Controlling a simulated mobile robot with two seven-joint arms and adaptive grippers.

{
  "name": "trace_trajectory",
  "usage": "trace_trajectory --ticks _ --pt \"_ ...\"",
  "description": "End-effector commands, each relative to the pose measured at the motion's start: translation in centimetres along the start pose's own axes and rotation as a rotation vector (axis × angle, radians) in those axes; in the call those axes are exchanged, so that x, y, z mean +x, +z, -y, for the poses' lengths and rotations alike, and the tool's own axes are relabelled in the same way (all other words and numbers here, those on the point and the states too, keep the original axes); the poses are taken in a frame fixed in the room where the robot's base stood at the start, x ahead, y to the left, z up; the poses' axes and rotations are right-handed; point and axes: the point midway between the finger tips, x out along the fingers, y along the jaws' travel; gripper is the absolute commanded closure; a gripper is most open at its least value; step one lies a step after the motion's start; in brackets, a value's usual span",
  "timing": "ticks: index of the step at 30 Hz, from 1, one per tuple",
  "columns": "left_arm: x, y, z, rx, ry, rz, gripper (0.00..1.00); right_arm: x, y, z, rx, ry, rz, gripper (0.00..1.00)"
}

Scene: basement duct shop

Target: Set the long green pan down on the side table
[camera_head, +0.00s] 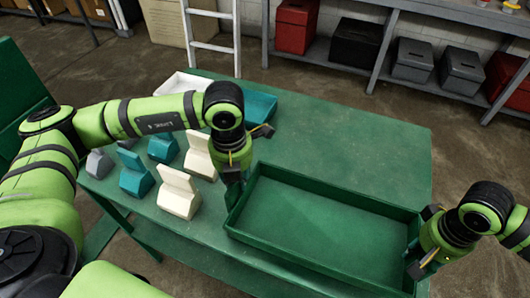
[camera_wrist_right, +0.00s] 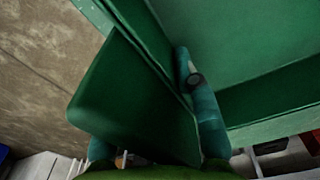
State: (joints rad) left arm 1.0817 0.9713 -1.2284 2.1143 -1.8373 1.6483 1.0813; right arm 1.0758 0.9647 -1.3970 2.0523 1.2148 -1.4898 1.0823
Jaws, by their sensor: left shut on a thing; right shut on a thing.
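The long green pan (camera_head: 320,225) is a shallow empty rectangular tray at the front right of the green table (camera_head: 350,130). My left gripper (camera_head: 237,185) is shut on the pan's left end wall. My right gripper (camera_head: 420,250) is shut on its right end. In the right wrist view, the gripper's teal fingers (camera_wrist_right: 203,105) straddle the pan's wall (camera_wrist_right: 140,100), one finger inside the pan. The pan looks about level. Whether its underside touches the tabletop is hidden.
Several white and teal angled blocks (camera_head: 178,192) and a grey one (camera_head: 98,163) stand left of the pan. A white tray (camera_head: 183,84) and a teal tray (camera_head: 262,106) lie behind my left arm. The table's back right is clear. Shelves with bins (camera_head: 412,60) stand beyond.

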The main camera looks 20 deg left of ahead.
Motion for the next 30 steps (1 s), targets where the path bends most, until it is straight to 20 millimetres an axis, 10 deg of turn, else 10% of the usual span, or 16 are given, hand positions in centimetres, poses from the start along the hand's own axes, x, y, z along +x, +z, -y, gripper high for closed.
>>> trace_trajectory --ticks 30 --pt "4.7 0.1 -0.2 -0.003 0.005 0.002 1.00 4.8 0.0 -0.2 0.003 0.007 0.000 1.00"
